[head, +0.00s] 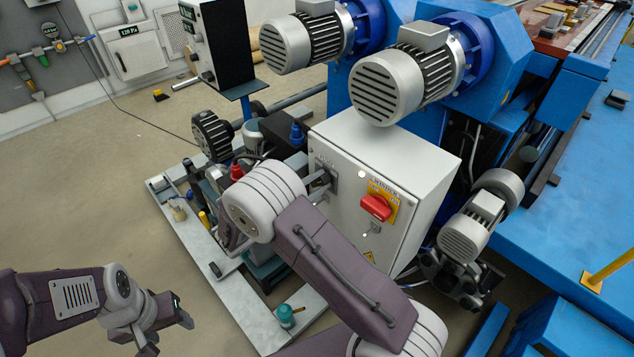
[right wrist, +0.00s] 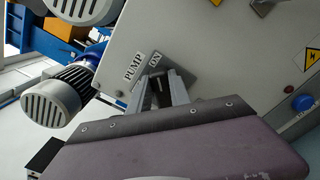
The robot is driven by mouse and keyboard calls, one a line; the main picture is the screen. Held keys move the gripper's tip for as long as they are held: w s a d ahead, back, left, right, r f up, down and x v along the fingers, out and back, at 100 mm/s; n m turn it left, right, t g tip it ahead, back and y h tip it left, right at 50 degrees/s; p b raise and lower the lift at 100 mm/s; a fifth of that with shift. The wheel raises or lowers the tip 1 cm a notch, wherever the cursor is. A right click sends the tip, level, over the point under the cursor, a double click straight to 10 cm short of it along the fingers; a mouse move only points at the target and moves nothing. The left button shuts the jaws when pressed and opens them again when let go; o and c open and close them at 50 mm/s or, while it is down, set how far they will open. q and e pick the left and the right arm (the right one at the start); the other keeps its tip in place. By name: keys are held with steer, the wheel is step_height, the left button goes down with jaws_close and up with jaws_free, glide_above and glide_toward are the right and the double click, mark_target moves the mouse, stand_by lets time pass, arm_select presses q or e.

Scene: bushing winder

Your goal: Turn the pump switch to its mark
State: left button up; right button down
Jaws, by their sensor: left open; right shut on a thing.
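The pump switch (right wrist: 159,82) sits on the light-grey control box (head: 400,160), on a grey plate with PUMP and ON labels. In the right wrist view my right gripper (right wrist: 165,90) is at the plate, its two fingers shut on the switch's dark handle. The fingers hide most of the handle, so its exact angle and the mark are hard to see. In the head view my right gripper (head: 322,186) reaches the box's upper left, partly behind my arm. My left gripper (head: 165,325) is open and empty at the lower left, away from the box.
A red rotary switch (head: 376,207) on a yellow plate is right of the pump switch. Large grey motors (head: 405,80) stand above and behind the box, and a smaller motor (head: 475,225) to its right. The floor (head: 90,190) at left is clear.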

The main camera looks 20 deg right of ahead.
steer(key=shift+s+d+f+m+b, duration=0.1)
steer(key=shift+f+m+b, duration=0.15)
steer(key=shift+m+b, duration=0.95)
steer(key=shift+s+a+f+m+b, duration=0.1)
steer(key=shift+f+m+b, duration=0.3)
steer(key=shift+m, duration=1.4)
steer(key=shift+s+d+f+m+b, duration=0.1)
steer(key=shift+m+b, duration=0.95)
steer(key=shift+m, duration=0.45)
steer(key=c, duration=1.2)
jaws_free()
steer(key=shift+r, duration=0.1)
